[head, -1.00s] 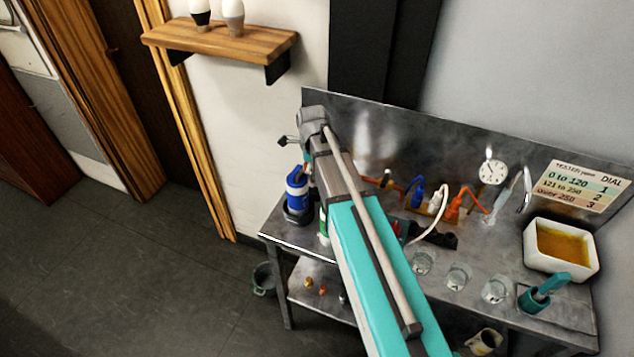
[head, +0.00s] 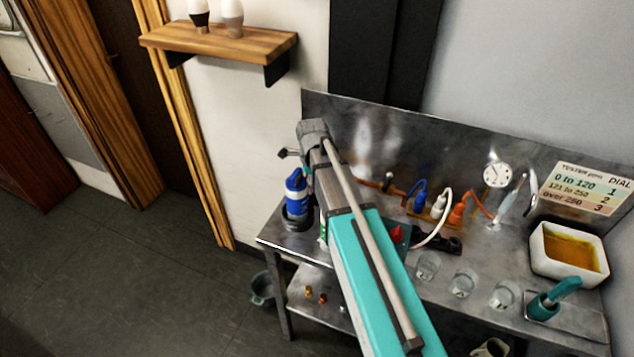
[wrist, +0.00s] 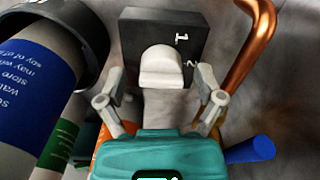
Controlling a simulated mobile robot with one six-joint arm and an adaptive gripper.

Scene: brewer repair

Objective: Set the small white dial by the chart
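The small white dial (wrist: 160,68) sits on a black block (wrist: 135,35) in the wrist view, with the numbers 1 and 2 printed to the right of the knob. My gripper (wrist: 160,75) is open, one grey finger on each side of the knob, with gaps showing between. In the head view my arm hides the dial, and the fingers cannot be made out. The chart (head: 585,187) at the right of the backsplash reads 0 to 120: 1, 121 to 250: 2, over 250: 3. A round white gauge (head: 497,174) is left of it; its reading is too small to tell.
A copper pipe (wrist: 250,50) runs right of the dial. A blue-labelled cylinder (wrist: 40,85) stands close on the left; a blue stub (wrist: 250,150) is lower right. The steel bench (head: 400,290) also holds several glasses (head: 462,284) and a white tub (head: 540,265) of amber liquid.

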